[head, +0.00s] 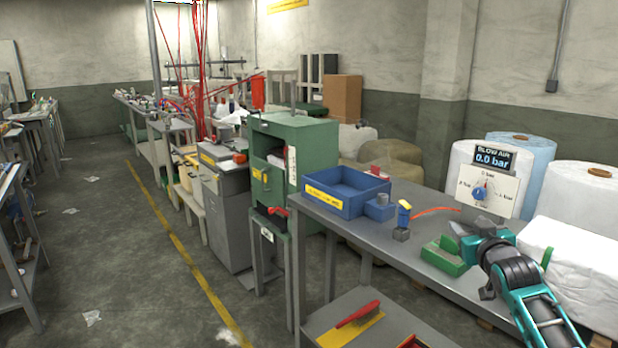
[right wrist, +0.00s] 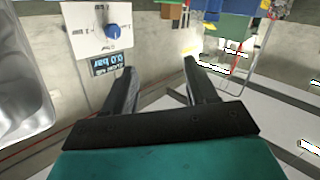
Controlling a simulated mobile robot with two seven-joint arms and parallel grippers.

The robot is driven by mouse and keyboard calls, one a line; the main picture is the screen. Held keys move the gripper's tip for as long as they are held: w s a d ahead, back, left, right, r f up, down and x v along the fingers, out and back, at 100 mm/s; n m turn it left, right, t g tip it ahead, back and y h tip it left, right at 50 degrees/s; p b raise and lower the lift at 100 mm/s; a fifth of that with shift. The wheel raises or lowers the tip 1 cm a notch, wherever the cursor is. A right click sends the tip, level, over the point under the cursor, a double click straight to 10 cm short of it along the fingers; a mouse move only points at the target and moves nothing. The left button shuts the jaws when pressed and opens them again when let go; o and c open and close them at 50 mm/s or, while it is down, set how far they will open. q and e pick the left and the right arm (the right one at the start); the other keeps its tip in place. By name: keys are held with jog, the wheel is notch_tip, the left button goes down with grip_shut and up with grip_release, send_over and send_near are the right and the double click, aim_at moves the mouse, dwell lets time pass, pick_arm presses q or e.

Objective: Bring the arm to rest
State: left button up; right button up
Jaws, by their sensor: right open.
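My right arm comes in from the lower right in the head view. Its gripper (head: 462,228) is above the right part of the grey bench (head: 424,205), close to a green block (head: 440,258) and in front of the blow-air panel (head: 491,188). In the right wrist view the two fingers (right wrist: 161,70) stand wide apart with nothing between them. The panel's blue knob (right wrist: 113,32) shows upside down there, beside the left finger and apart from it. The display reads 0.0 bar. My left gripper does not show.
A blue tray (head: 346,190), a small blue box (head: 380,208) and a yellow-and-blue nozzle (head: 404,214) stand on the bench left of my gripper. Wrapped white rolls (head: 580,195) stand behind it at right. The floor aisle (head: 120,260) at left is mostly clear.

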jog(key=s+a+f+n+g+y, duration=0.1)
jog(key=s+a+f, duration=0.4)
jog(key=s+f, duration=0.4)
jog(key=s+a+f+n+g+y, duration=0.1)
jog(key=s+a+f+g+y, duration=0.1)
jog(key=s+a+f, duration=0.65)
jog(key=s+a+f+g, duration=0.1)
jog(key=s+f, duration=0.2)
jog(key=s, duration=0.3)
jog(key=s+a+f+g, duration=0.1)
jog(key=s+f, duration=0.3)
jog(key=s, duration=0.3)
jog(key=s+a+f+m+g, duration=0.1)
jog(key=s+f, duration=0.2)
jog(key=s, duration=0.4)
jog(key=shift+a+f+y, duration=0.25)
jog(key=shift+a+y, duration=0.1)
jog(key=shift+y, duration=0.05)
